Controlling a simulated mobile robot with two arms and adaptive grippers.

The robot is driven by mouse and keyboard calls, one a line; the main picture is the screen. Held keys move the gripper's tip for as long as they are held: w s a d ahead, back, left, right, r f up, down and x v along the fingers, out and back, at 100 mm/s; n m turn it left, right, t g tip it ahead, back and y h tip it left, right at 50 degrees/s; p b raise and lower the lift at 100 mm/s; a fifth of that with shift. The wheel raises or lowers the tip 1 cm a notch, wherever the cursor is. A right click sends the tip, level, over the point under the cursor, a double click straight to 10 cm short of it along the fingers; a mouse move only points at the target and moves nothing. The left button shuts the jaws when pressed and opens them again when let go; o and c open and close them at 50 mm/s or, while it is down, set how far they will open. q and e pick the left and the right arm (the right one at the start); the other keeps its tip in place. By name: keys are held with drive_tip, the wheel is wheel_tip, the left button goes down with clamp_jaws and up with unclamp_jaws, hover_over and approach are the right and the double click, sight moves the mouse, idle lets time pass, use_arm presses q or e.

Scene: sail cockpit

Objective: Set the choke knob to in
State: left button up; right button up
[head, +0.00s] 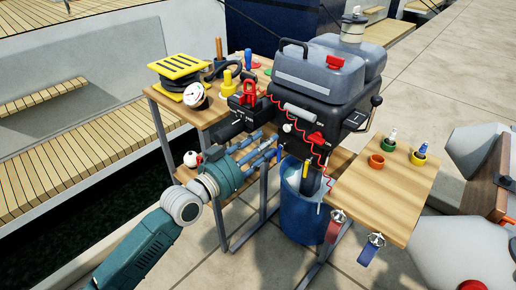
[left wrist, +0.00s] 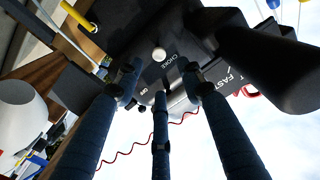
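The choke knob is a small white ball (head: 287,128) on the front of the dark outboard motor (head: 318,110). In the left wrist view the choke knob (left wrist: 159,54) sits beside a "CHOKE" label, with more small lettering below it. Whether it is pulled out or pushed in I cannot tell. My left gripper (head: 268,148) has blue fingers and is in front of the motor, to the lower left of the knob. In the left wrist view its fingers (left wrist: 158,82) are spread, with nothing between them, and their tips are apart from the knob.
A black tiller arm (head: 236,126) sticks out close to my left gripper. A red coiled cord (head: 322,160) hangs from the motor front, near a red switch (head: 315,138). A blue barrel (head: 300,208) stands below. A wooden shelf (head: 360,197) with small cups is to the right.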

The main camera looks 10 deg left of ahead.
use_arm(q)
drive_tip(key=shift+v, duration=1.2)
